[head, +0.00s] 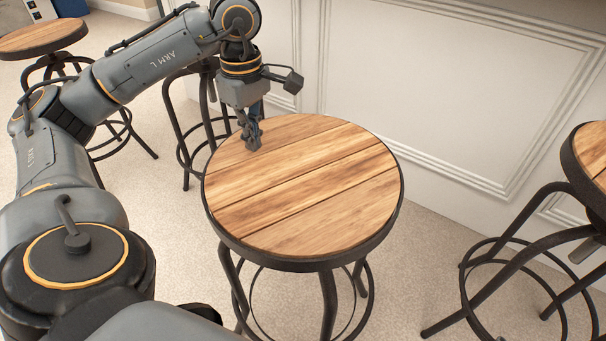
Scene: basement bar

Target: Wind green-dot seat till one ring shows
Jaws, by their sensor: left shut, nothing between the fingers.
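A round stool seat (310,195) of wooden planks with a dark metal rim is in the middle of the head view. I see no green dot on it, and the screw post under it is hidden by the seat. My left gripper (252,143) is shut and empty. It points down at the far left part of the seat top, inside the rim; I cannot tell whether it touches the wood. My right gripper is not in view.
Another stool (590,150) stands at the right edge. A further stool (40,38) is at the upper left, and one more stands behind my left arm. A white panelled bar front (440,90) runs behind the seat. Carpet (185,260) is bare left of it.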

